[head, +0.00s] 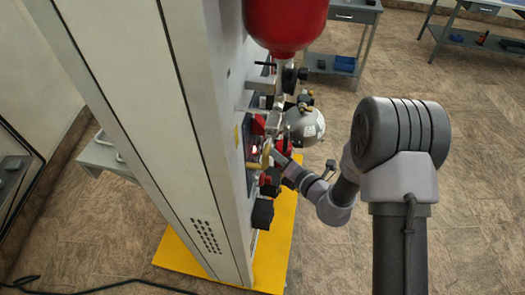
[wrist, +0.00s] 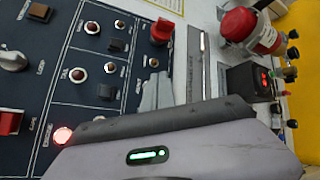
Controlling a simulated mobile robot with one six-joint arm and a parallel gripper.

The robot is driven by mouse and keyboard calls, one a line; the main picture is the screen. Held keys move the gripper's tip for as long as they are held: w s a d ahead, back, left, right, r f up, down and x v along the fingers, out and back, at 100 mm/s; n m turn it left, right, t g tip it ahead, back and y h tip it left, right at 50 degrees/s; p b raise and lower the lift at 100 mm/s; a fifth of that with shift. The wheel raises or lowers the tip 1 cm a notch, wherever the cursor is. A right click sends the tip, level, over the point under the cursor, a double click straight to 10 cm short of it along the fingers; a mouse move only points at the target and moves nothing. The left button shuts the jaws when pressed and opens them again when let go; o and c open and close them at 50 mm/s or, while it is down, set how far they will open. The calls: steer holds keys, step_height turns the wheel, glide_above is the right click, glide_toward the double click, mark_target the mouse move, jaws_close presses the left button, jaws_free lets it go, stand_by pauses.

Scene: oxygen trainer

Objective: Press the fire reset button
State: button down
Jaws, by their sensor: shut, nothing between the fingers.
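The dark control panel (wrist: 110,60) fills the left of the wrist view, with several small round buttons and lamps on it. A round button or lamp glows pinkish red (wrist: 62,135) at its lower left; a glow also shows on the cabinet side in the head view (head: 254,150). The labels are too small to read, so I cannot tell which one is the fire reset button. My gripper (head: 269,153) is close to the panel face; its grey fingers show in the wrist view (wrist: 157,90) together and empty. I cannot tell whether they touch the panel.
A tall pale cabinet (head: 135,110) stands on a yellow base (head: 282,240). A red tank (head: 286,22) hangs above my gripper, and a grey round vessel (head: 308,125) sits beside it. A red knob (wrist: 240,25) and a black box (wrist: 250,82) stick out at right.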

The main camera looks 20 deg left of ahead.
steer(key=shift+a, duration=0.2)
stand_by(0.4)
steer(key=shift+s+a, duration=0.15)
steer(key=shift+a, duration=0.1)
steer(key=shift+a, duration=0.35)
stand_by(0.5)
steer(key=shift+d, duration=0.75)
steer(key=d, duration=0.2)
steer(key=w+d, duration=0.1)
steer(key=d, duration=0.2)
steer(key=shift+w+p, duration=0.2)
steer(key=shift+p, duration=0.1)
stand_by(0.7)
